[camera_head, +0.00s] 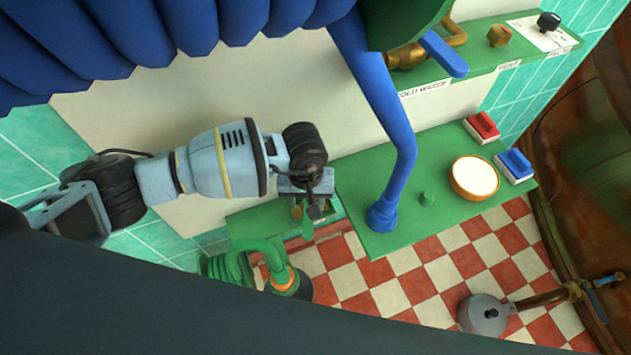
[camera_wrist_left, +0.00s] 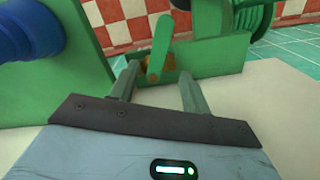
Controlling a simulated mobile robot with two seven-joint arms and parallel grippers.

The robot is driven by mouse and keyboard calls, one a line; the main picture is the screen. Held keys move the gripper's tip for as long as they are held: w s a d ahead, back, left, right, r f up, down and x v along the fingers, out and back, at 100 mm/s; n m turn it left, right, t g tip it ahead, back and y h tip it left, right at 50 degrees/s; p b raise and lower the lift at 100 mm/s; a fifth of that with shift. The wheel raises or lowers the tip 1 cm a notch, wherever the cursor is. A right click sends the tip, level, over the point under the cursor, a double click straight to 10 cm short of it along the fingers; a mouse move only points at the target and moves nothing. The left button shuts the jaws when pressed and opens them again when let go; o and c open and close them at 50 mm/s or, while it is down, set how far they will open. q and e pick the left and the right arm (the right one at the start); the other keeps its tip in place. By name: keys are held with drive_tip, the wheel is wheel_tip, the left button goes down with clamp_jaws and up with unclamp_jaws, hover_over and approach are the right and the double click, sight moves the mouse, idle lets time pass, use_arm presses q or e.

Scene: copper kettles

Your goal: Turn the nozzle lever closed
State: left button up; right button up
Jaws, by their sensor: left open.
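My left gripper (camera_head: 312,208) reaches in from the left, beside a green lever (camera_head: 307,226) at the end of a green panel. In the left wrist view, my left gripper (camera_wrist_left: 158,80) is open, and the same green lever (camera_wrist_left: 160,48) stands upright between and beyond its fingers. A brass-coloured part (camera_wrist_left: 150,66) shows at the lever's base. No contact between fingers and lever is clear. I cannot tell whether this is the nozzle lever. My right gripper is not in view.
A blue-handled brass valve (camera_head: 443,54) is above. A green coiled fitting (camera_head: 250,262) is below my gripper.

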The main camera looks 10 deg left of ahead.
use_arm(q)
drive_tip(key=shift+w+r, duration=0.1)
drive_tip(key=shift+w, duration=0.3)
drive_tip(key=shift+s, duration=0.1)
drive_tip(key=shift+s+f, duration=0.1)
drive_tip(key=shift+f, duration=0.2)
wheel_tip(320, 180, down, 6)
drive_tip(key=shift+d+r+b, duration=0.1)
drive_tip(key=shift+b, duration=0.25)
drive_tip(key=shift+f, duration=0.65)
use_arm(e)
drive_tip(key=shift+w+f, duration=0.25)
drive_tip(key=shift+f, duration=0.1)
use_arm(q)
drive_tip(key=shift+c, duration=0.5)
clamp_jaws()
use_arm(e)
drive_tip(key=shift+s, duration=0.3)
